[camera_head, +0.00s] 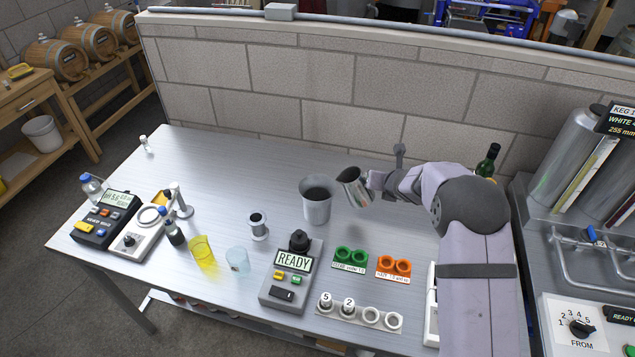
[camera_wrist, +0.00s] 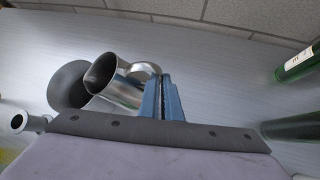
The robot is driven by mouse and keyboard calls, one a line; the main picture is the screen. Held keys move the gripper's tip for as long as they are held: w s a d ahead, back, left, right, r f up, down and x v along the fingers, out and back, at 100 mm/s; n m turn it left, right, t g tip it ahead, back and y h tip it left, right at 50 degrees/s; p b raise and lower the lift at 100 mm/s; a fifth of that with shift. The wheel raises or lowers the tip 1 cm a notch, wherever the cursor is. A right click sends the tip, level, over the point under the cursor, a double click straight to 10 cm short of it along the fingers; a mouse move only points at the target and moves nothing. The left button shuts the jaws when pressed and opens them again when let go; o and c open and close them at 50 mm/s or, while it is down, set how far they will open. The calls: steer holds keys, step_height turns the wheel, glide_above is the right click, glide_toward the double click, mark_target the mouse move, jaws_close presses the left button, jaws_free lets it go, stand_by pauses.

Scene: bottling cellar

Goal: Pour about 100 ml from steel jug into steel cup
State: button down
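The steel jug (camera_head: 357,191) is held off the bench by my gripper (camera_head: 374,182), tilted with its mouth to the left. In the wrist view the blue fingers of my gripper (camera_wrist: 164,82) are closed at the handle side of the shiny jug (camera_wrist: 122,88). A wider steel vessel, apparently the steel cup (camera_head: 317,209), stands upright just left of the jug, its inside dark. In the wrist view the cup (camera_wrist: 62,92) is partly hidden behind the jug. The jug's mouth is near the cup's right rim. I see no stream, and the liquid level cannot be told.
A small flanged metal piece (camera_head: 259,229) stands left of the cup. A READY device (camera_head: 287,284), green holder (camera_head: 350,258) and orange holder (camera_head: 393,266) are in front. A yellow beaker (camera_head: 203,254) and clear beaker (camera_head: 238,261) stand left. A green bottle (camera_head: 487,161) stands behind my arm.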

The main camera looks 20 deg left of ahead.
steer(key=w+d+f+m+y+p, duration=0.1)
steer(key=d+f+m+y+p, duration=0.1)
steer(key=f, duration=0.5)
steer(key=shift+w+d+f+y, duration=0.15)
steer(key=shift+d+f+y, duration=0.1)
steer(key=shift+d+y, duration=0.5)
steer(key=shift+a+y, duration=0.1)
steer(key=shift+y, duration=0.15)
steer(key=shift+r, duration=0.1)
stand_by(0.8)
